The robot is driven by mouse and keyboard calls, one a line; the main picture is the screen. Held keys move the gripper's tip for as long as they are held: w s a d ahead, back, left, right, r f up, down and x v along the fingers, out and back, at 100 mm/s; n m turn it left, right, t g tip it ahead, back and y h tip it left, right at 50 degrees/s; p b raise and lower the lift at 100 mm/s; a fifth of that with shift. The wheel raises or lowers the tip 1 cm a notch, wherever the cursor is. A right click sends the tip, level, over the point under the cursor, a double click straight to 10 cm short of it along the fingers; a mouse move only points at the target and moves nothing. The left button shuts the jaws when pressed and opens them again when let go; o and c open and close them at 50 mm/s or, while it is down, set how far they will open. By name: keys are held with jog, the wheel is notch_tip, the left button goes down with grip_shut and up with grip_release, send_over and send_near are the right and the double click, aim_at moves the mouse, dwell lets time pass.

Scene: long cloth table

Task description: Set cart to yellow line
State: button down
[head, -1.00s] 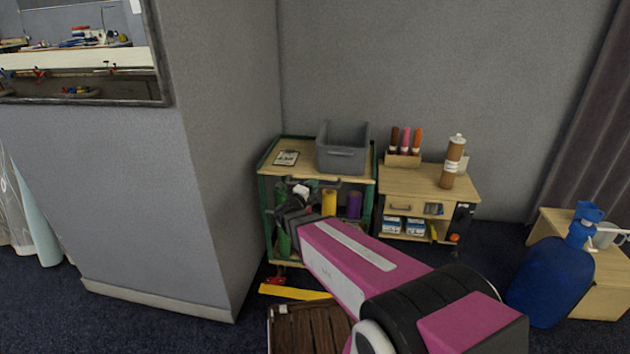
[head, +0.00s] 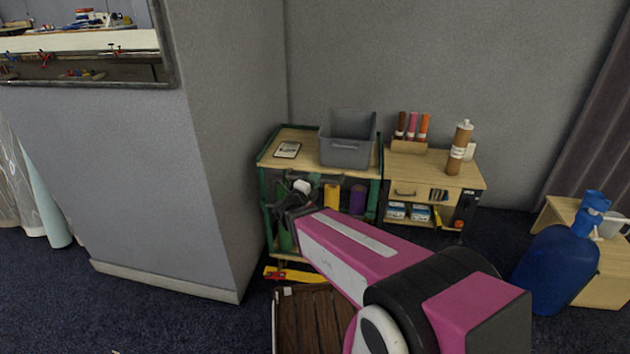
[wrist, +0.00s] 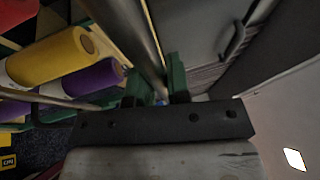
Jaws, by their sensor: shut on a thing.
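The cart (head: 298,163) has a green frame and a wooden top, and stands against the grey wall corner. The yellow line (head: 305,276) lies on the dark carpet at the cart's front foot; a red caster (head: 282,272) overlaps it in the picture. My gripper (head: 290,196) is at the cart's front left, partly hidden by my arm. In the wrist view, its green fingertips (wrist: 156,86) are shut around a metal bar (wrist: 138,40), which looks like the cart's handle. Yellow (wrist: 50,58) and purple (wrist: 90,80) rolls lie on the cart's shelf.
A grey bin (head: 347,150) and a small card (head: 287,150) sit on the cart. A wooden cabinet (head: 430,172) stands close on its right. A dark slatted wooden thing (head: 310,318) is on the floor in front of the line. A blue jug (head: 555,265) is at right.

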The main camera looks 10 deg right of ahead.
jog(key=c, duration=1.1)
grip_release()
jog(key=v, duration=1.1)
jog(key=shift+d, duration=0.1)
